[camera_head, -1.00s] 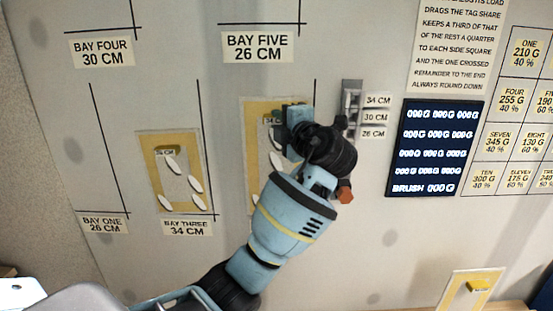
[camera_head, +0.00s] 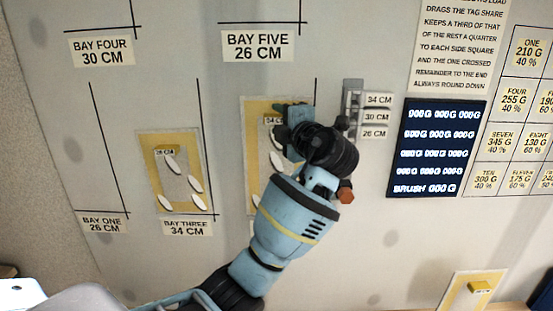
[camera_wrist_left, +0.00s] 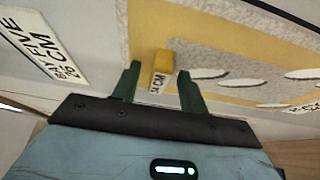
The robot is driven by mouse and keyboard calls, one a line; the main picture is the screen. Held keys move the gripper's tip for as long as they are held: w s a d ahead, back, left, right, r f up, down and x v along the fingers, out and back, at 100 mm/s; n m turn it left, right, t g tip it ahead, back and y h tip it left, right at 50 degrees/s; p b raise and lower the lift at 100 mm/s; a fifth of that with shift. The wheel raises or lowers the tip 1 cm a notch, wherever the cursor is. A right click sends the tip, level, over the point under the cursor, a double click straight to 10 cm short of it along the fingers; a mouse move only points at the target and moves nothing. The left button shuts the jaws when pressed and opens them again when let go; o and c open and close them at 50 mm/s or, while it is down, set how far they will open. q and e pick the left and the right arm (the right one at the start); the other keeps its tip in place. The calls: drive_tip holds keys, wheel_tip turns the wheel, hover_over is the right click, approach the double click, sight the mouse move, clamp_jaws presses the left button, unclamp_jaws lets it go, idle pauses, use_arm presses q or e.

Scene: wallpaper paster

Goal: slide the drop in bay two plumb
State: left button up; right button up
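A yellow-and-grey drop (camera_head: 254,125) hangs on the wall behind my left arm in the head view, right of the bay three drop. Its right and lower parts are largely hidden, and I see no bay two label. My left gripper (camera_head: 288,122) is at its upper part. In the left wrist view, the drop's patterned sheet (camera_wrist_left: 230,72) has white oval patches. The left gripper (camera_wrist_left: 158,80) is open there, its green fingers on either side of a yellow tab (camera_wrist_left: 163,60) with a 34 CM tag (camera_wrist_left: 159,83). Gaps show beside the tab. My right gripper is not in view.
A similar drop (camera_head: 149,160) hangs above the bay three label (camera_head: 186,227). A grey holder with size tags (camera_head: 352,105) and a dark display (camera_head: 436,148) are right of the gripper. Another yellow-tabbed piece (camera_head: 460,292) is at lower right.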

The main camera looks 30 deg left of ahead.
use_arm(q)
drive_tip(key=shift+d, duration=0.1)
drive_tip(key=b+v, duration=0.1)
drive_tip(key=v, duration=0.6)
drive_tip(key=shift+s+d, duration=0.25)
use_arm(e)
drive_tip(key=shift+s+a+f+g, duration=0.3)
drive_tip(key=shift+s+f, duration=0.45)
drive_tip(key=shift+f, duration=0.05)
